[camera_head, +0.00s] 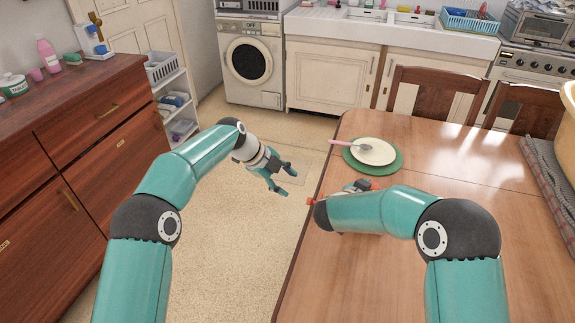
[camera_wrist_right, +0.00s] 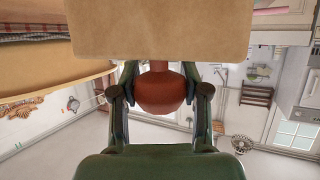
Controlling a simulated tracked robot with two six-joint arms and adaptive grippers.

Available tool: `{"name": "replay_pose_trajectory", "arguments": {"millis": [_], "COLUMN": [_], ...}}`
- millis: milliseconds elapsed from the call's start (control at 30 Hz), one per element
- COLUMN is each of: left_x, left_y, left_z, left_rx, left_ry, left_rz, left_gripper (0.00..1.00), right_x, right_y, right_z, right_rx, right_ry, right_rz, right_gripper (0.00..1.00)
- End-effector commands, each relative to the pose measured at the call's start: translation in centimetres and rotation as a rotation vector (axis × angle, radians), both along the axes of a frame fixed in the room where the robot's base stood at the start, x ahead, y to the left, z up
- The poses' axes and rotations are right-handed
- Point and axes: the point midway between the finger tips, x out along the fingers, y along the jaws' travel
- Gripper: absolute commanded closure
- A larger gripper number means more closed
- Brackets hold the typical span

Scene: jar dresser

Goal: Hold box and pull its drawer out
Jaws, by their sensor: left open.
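My left gripper (camera_head: 283,180) is open and empty over the floor, left of the table's edge. My right arm reaches across the table, and its forearm hides most of my right gripper in the head view; a small grey part (camera_head: 358,186) shows behind it. In the right wrist view, the two fingers of my right gripper (camera_wrist_right: 160,72) stand on either side of a rounded red-brown knob-like piece (camera_wrist_right: 160,93). A plain tan block (camera_wrist_right: 160,30), possibly the box, covers the top of that view and hides the fingertips. I cannot tell whether the fingers grip.
A brown dresser (camera_head: 70,135) is at left. The floor (camera_head: 240,250) between is clear.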

Motion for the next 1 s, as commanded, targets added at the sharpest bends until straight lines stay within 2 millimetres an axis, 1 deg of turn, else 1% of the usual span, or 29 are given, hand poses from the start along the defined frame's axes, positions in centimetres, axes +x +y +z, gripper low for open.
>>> {"name": "replay_pose_trajectory", "arguments": {"millis": [33, 167, 200, 467, 633, 767, 1000], "left_x": [0.0, 0.0, 0.0, 0.0, 0.0, 0.0, 0.0], "left_y": [0.0, 0.0, 0.0, 0.0, 0.0, 0.0, 0.0], "left_z": [0.0, 0.0, 0.0, 0.0, 0.0, 0.0, 0.0], "left_rx": [0.0, 0.0, 0.0, -0.001, 0.0, -0.001, -0.001], "left_ry": [0.0, 0.0, 0.0, -0.001, 0.0, -0.001, -0.001], "left_rz": [0.0, 0.0, 0.0, 0.0, 0.0, 0.0, 0.0], "left_gripper": [0.49, 0.49, 0.49, 0.49, 0.49, 0.49, 0.49], "right_x": [0.0, 0.0, 0.0, 0.0, -0.6, -1.9, -5.3], "right_y": [0.0, 0.0, 0.0, 0.0, 0.6, 1.7, 4.6], "right_z": [0.0, 0.0, 0.0, 0.0, 0.3, 1.1, 2.9], "right_rx": [-0.001, -0.001, 0.0, 0.0, 0.001, 0.0, 0.0], "right_ry": [0.001, 0.001, 0.0, 0.0, 0.0, -0.001, 0.0], "right_rz": [0.0, 0.0, 0.0, 0.0, 0.002, 0.003, 0.004], "right_gripper": [0.48, 0.26, 0.25, 0.25, 0.25, 0.25, 0.25]}}
